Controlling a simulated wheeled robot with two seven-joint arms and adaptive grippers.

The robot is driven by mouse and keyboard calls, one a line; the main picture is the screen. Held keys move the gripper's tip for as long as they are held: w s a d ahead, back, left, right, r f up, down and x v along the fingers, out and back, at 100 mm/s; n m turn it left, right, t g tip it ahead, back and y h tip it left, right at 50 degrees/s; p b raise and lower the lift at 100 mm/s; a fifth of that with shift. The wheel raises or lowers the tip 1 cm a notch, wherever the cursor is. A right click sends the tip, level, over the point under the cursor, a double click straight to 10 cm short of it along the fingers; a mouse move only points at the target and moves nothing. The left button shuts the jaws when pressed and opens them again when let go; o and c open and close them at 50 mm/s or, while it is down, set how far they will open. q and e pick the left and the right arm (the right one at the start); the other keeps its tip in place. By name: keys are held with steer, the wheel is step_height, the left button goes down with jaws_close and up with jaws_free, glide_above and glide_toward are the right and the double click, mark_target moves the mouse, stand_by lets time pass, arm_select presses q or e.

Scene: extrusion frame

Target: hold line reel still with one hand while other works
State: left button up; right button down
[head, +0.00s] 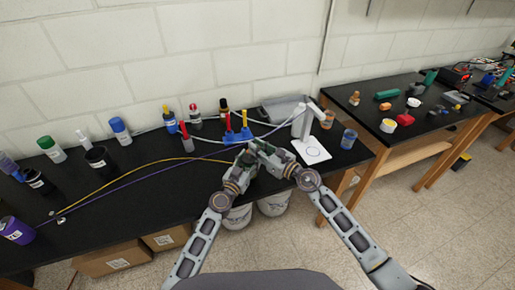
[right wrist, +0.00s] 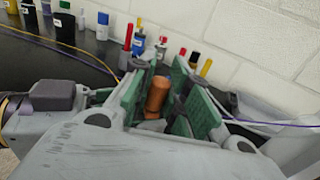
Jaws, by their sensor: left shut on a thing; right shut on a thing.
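My left gripper (head: 244,161) and my right gripper (head: 264,150) meet close together above the front edge of the black bench. In the right wrist view, my right gripper (right wrist: 162,100) has green-lined fingers around an orange-brown cylinder (right wrist: 157,95), which may be the line reel; it is shut on this. It stands slightly tilted. My left gripper (right wrist: 100,95) comes in from the left, close beside it. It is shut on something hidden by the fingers. A yellow line (head: 140,170) and a purple line (head: 125,186) run across the bench toward the grippers.
Bottles and dark cups stand along the left and back of the bench (head: 120,225). A white stand (head: 303,122) with a white sheet (head: 312,150) is just right of the grippers, beside two jars. White buckets (head: 274,205) and cardboard boxes (head: 113,257) are below.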

steer(key=shift+w+f+n+g+y, duration=0.15)
steer(key=shift+n+g+y, duration=0.3)
steer(key=shift+g, duration=0.25)
steer(key=shift+w+d+f+n+g+y, duration=0.1)
steer(key=shift+w+n+g+y, duration=0.1)
steer(key=shift+n+g+y, duration=0.35)
steer(key=shift+w+d+n+g+y, duration=0.15)
steer(key=shift+n+g+y, duration=0.15)
steer(key=shift+n+g, duration=0.3)
steer(key=shift+w+n+g+y, duration=0.2)
steer(key=shift+n+g+y, duration=0.3)
steer(key=shift+g, duration=0.55)
steer(key=shift+w+n+g+y, duration=0.25)
steer(key=shift+n+g+y, duration=0.15)
steer(key=shift+n+g, duration=0.55)
steer(key=shift+w+n+g+y, duration=0.2)
steer(key=shift+n+g+y, duration=0.35)
steer(key=shift+g, duration=0.7)
steer(key=shift+n+g, duration=0.4)
steer(key=shift+g, duration=0.1)
steer(key=c, duration=1.3)
jaws_free()
steer(key=shift+r, duration=0.2)
steer(key=shift+c, duration=0.2)
steer(key=shift+d, duration=0.15)
steer(key=s+d, duration=0.1)
steer(key=d, duration=1)
steer(key=shift+d, duration=0.35)
